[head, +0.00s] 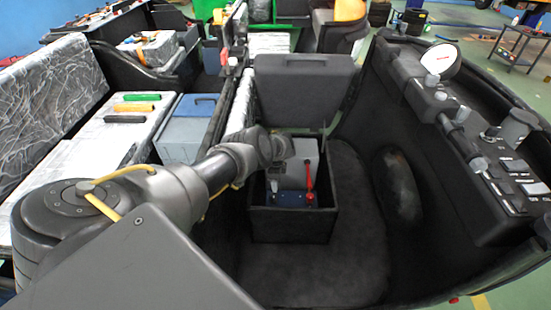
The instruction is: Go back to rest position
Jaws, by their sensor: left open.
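My left arm comes in from the left and reaches over the side wall of the dark rickshaw body. My left gripper (284,150) is at its end, above the left side of an open black box (290,225). The gripper is small in the picture and its jaws are open; I see nothing held in it. Inside the box is a grey and blue unit (290,198) with a red lever (309,184). The gripper partly overlaps the box's back left in the picture. My right gripper is out of view.
The box's lid (305,90) stands raised behind it. At the left, a white bench (110,135) holds colored tools beside a blue-grey toolbox (186,128). The rickshaw floor (350,220) is clear.

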